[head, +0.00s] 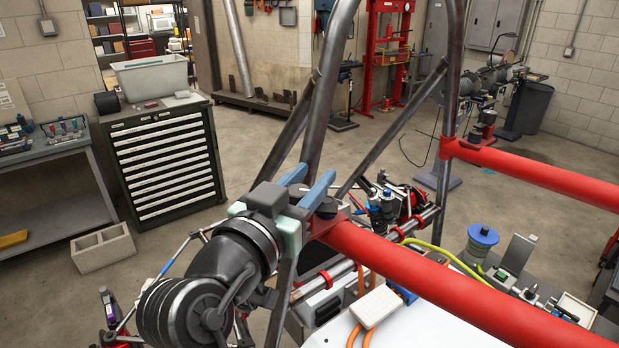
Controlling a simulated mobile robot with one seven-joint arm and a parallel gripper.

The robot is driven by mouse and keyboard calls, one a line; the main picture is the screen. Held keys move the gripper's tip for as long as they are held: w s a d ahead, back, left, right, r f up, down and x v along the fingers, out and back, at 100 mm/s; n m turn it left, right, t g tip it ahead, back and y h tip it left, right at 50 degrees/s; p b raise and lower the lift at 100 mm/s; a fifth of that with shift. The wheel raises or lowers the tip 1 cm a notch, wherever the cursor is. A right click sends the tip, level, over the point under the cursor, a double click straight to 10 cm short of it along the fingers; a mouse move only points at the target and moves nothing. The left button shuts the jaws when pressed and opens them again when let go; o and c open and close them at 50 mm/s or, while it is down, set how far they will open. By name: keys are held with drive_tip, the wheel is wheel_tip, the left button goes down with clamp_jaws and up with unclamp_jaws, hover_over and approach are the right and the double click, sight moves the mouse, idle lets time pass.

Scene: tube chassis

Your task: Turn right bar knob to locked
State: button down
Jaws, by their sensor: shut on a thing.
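A thick red bar (420,270) runs from the frame's upright tube toward the lower right of the head view. A small dark knob (327,209) sits at the bar's left end, by the upright tube. My gripper (312,186), with blue fingers, is at this end and shut on the knob. The fingers and the gripper body hide part of the knob, so I cannot tell its turn position. A second red bar (540,177) joins another upright tube farther right.
Dark tubes of the chassis (326,95) rise close around my gripper. A white panel (410,325) with orange hoses lies below the near bar. A blue-topped spool (483,238) and small parts stand beyond it. Floor is open behind, near the drawer cabinet (165,160).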

drive_tip(key=n+y+p, duration=0.1)
drive_tip(key=y, duration=0.1)
drive_tip(key=n+t+y+p, duration=0.1)
drive_tip(key=n+y, duration=0.1)
drive_tip(key=a+n+y+p, duration=0.1)
drive_tip(key=y, duration=0.2)
drive_tip(key=shift+w+r+n+t, duration=0.1)
drive_tip(key=shift+w+n+t, duration=0.05)
drive_tip(key=shift+n+t, duration=0.25)
drive_tip(key=n+y, duration=0.1)
drive_tip(key=y, duration=0.1)
drive_tip(key=n+y, duration=0.1)
drive_tip(key=y, duration=0.1)
drive_tip(key=shift+a+f+n+b, duration=0.2)
drive_tip(key=shift+a+n+b, duration=0.1)
drive_tip(key=shift+a+b, duration=0.1)
drive_tip(key=shift+a+n+g+y+b, duration=0.2)
drive_tip(key=shift+n+g+y+b, duration=0.35)
drive_tip(key=shift+y, duration=0.45)
drive_tip(key=shift+a+n+y, duration=0.1)
drive_tip(key=shift+n+y, duration=0.15)
drive_tip(key=shift+y, duration=0.05)
drive_tip(key=c, duration=0.5)
unclamp_jaws()
